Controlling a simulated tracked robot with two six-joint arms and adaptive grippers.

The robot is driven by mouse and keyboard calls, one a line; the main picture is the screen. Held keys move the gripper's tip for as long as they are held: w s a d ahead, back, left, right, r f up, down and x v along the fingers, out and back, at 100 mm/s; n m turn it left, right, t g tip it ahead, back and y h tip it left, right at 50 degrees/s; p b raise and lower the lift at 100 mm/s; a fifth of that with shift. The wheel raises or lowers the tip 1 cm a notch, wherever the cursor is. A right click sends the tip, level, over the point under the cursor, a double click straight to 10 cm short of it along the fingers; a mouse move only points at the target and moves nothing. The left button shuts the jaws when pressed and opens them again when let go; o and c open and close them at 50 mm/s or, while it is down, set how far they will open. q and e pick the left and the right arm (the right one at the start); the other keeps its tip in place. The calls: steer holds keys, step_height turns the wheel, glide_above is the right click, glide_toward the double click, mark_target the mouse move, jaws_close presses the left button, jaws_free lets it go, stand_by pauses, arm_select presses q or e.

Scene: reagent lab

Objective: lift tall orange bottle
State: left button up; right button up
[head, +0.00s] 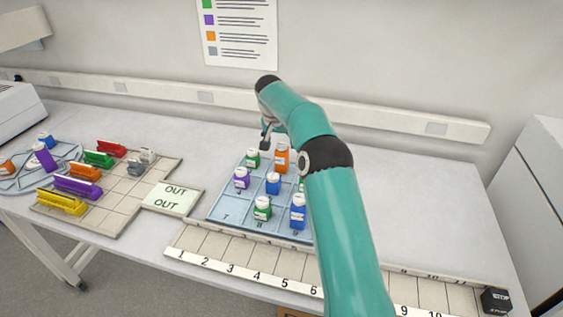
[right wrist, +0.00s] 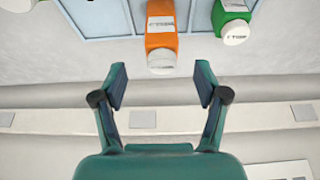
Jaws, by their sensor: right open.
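The tall orange bottle (head: 282,161) with a white cap stands upright in the back row of the blue gridded tray (head: 233,216). My right gripper (head: 266,137) is behind the tray, partly hidden by its own wrist. In the right wrist view the right gripper (right wrist: 161,86) is open, with nothing between its fingers. The orange bottle (right wrist: 161,28) shows there beyond the fingertips, lined up with the gap between them and apart from both. My left gripper is not in view.
A green bottle (head: 252,162) stands left of the orange one. Purple (head: 241,181), blue (head: 273,187) and green (head: 262,212) bottles stand nearer in the tray. My right arm hides the tray's right side. A numbered rail (head: 230,256) runs along the front.

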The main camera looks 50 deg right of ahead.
mark_target(282, 151)
steer(key=shift+x, duration=1.1)
steer(key=shift+w+f+p, duration=0.1)
steer(key=shift+f+p, duration=0.1)
steer(key=shift+p, duration=0.2)
steer(key=p+x, duration=0.2)
steer(key=x, duration=0.2)
steer(key=shift+w+d+f, duration=0.15)
steer(key=shift+d+f, duration=0.05)
steer(key=shift+f, duration=0.05)
steer(key=c, duration=1.2)
